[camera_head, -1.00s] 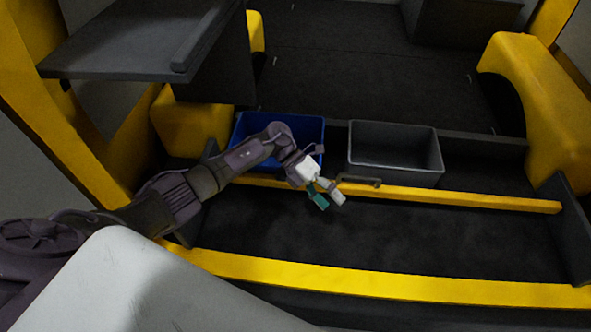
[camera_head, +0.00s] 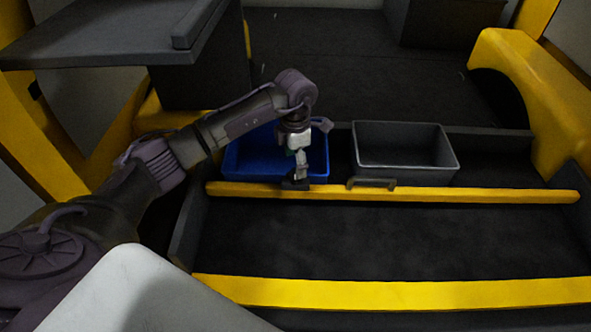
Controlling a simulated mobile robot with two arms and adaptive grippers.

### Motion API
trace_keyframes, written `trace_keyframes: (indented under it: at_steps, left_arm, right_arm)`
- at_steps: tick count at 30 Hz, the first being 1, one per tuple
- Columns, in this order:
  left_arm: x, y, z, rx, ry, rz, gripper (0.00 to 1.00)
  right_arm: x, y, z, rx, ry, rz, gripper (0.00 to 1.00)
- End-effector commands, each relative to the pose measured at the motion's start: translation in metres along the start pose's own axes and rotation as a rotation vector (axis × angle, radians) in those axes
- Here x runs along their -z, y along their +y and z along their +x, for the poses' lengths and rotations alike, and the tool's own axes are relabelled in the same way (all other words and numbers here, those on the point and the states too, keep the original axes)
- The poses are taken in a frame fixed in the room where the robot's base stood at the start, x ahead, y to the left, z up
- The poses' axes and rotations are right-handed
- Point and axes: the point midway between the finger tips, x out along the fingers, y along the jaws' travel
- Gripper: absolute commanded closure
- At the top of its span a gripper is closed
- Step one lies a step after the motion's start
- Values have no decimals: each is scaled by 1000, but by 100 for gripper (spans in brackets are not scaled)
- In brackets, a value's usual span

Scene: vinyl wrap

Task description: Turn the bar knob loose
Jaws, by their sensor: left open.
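A yellow bar (camera_head: 450,193) runs across the back of the dark floor bay. A small dark piece (camera_head: 294,185), which looks like the bar knob, sits on the bar in front of the blue bin. My left gripper (camera_head: 300,174) points down right above this piece, with its fingers open. It hides part of the piece, and I cannot tell whether the fingers touch it. A dark handle-like bracket (camera_head: 371,183) is on the bar to the right of the gripper. My right gripper is not in view.
A blue bin (camera_head: 245,160) stands behind the bar, partly hidden by my left arm. A grey bin (camera_head: 404,170) stands to its right. A dark shelf (camera_head: 110,45) overhangs at the upper left. A yellow front edge (camera_head: 400,292) bounds the empty bay.

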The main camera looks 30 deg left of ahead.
Motion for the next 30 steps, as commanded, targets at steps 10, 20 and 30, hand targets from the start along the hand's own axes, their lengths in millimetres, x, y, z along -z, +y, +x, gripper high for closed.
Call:
trace_keyframes:
  at_steps: [10, 20, 30]
  left_arm:
    - [0, 0, 39, 1, -1, 0, 25]
    - [0, 0, 41, 1, -1, 0, 30]
    - [0, 0, 41, 1, -1, 0, 85]
  right_arm:
    - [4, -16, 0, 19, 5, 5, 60]
    - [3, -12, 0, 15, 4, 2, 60]
    - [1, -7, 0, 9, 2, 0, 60]
